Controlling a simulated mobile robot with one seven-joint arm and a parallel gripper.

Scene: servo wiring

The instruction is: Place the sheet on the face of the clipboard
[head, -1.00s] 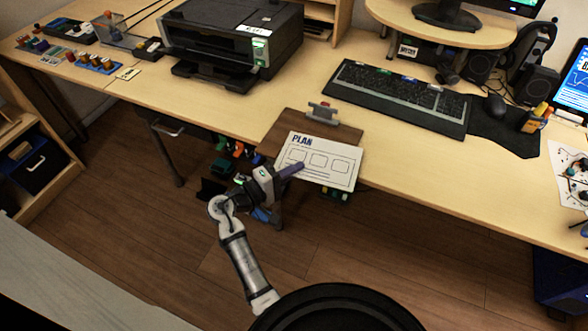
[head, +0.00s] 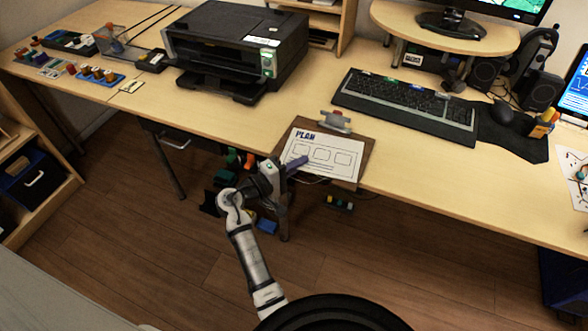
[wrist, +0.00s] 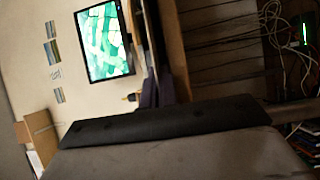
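The white sheet (head: 335,146), marked PLAN with several drawn boxes, lies over the brown clipboard (head: 367,151) at the desk's front edge in the head view. The clipboard's metal clip (head: 335,121) shows just beyond the sheet's far edge. Brown board shows along the sheet's right side. My gripper (head: 297,163) is at the sheet's near left edge, shut on it, with a purple finger over the paper. The other finger is hidden. I cannot tell whether the sheet touches the board. In the wrist view, the purple fingers (wrist: 150,94) appear close together; the sheet is not clear there.
A black printer (head: 235,50) stands on the desk to the left of the clipboard. A keyboard (head: 405,105) lies to its right, with a mouse (head: 501,111) beyond. Open floor (head: 350,245) lies in front of the desk.

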